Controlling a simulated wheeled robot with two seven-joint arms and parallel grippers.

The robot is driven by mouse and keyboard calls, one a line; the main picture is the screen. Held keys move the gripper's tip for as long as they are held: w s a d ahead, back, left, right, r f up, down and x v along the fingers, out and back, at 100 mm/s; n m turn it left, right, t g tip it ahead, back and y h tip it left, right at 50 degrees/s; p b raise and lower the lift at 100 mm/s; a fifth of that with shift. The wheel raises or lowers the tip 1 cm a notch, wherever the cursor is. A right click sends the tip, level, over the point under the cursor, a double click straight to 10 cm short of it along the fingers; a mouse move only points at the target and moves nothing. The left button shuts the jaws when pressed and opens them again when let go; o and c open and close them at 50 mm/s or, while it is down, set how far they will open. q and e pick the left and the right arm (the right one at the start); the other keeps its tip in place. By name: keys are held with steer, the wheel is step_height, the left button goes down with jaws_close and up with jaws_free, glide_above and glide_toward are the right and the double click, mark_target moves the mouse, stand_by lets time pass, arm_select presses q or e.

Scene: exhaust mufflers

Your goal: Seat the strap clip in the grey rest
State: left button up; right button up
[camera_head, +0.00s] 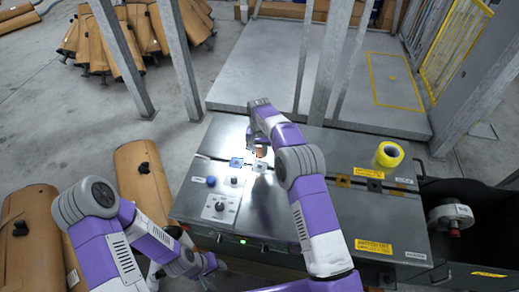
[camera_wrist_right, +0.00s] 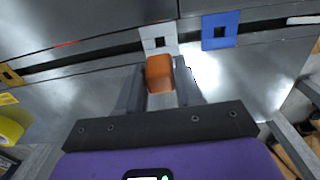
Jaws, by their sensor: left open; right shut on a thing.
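My right gripper (camera_head: 258,150) is shut on the orange strap clip (camera_wrist_right: 159,73), which sits between its two fingers in the right wrist view. The grey rest (camera_wrist_right: 158,38) is a pale square plate with a dark square opening, just beyond the clip in that view. The clip's far end overlaps the plate's near edge in the picture; I cannot tell the height between them. The opening looks empty. In the head view the clip is small and partly hidden by my gripper. My left gripper (camera_head: 207,268) is low at the bench's front left, its fingers hard to make out.
A blue square rest (camera_wrist_right: 221,30) lies beside the grey one. Yellow-orange plates (camera_head: 343,181) sit further right along the same dark slot. A yellow tape roll (camera_head: 388,155) stands on the bench's right. A control box with a knob (camera_head: 220,206) is at the front left.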

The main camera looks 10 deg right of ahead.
mark_target(260, 158)
steer(key=shift+f, duration=0.15)
steer(key=shift+f+b, duration=1.95)
steer(key=shift+f, duration=0.8)
steer(key=shift+f, duration=0.45)
stand_by(0.4)
steer(key=o, duration=1.1)
steer(key=shift+r, duration=0.15)
step_height(260, 158, up, 7)
steer(key=shift+r+p, duration=0.2)
steer(key=shift+p, duration=0.75)
